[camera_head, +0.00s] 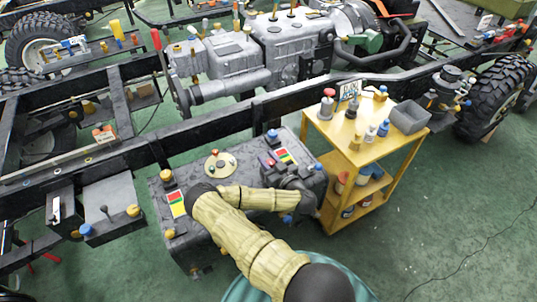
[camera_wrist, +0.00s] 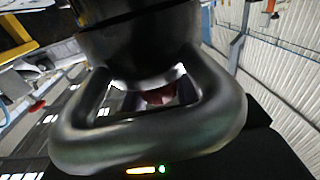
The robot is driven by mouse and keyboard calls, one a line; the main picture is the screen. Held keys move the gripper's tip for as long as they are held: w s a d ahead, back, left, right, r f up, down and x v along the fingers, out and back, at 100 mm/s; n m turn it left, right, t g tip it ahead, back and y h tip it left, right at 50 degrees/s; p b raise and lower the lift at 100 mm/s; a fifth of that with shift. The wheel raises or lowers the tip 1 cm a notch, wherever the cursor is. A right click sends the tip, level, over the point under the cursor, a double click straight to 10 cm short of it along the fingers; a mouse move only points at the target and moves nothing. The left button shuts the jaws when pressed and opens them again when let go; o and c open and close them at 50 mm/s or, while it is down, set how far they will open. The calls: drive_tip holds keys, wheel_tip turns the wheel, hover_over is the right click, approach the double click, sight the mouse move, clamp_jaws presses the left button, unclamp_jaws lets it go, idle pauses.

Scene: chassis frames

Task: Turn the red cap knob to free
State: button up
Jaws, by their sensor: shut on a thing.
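A dark red piece (camera_wrist: 158,97), which looks like the red cap knob, shows through the opening of my dark gripper (camera_wrist: 150,130) in the wrist view. My gripper is shut on it. In the head view my gripper (camera_head: 276,168) is at the right part of the top of a grey box, beside a red-and-green label (camera_head: 286,156). The arm and gripper cover most of the knob there, so its angle cannot be told. Another red-and-green label (camera_head: 177,203) is at the box's left.
The grey box (camera_head: 165,240) also bears a cream disc (camera_head: 229,168) with a small knob, and blue and yellow caps. A yellow cart (camera_head: 350,157) with bottles and a grey bin (camera_head: 409,117) stands close on the right. A black chassis rail (camera_head: 215,127) runs behind. Green floor (camera_head: 450,220) is clear at the right.

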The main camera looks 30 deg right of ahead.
idle(0.3)
drive_tip(key=o, duration=1)
drive_tip(key=shift+w, duration=0.1)
drive_tip(key=shift+r, duration=0.1)
wheel_tip(320, 180, up, 10)
drive_tip(key=p, duration=1.3)
drive_tip(key=shift+c, duration=0.2)
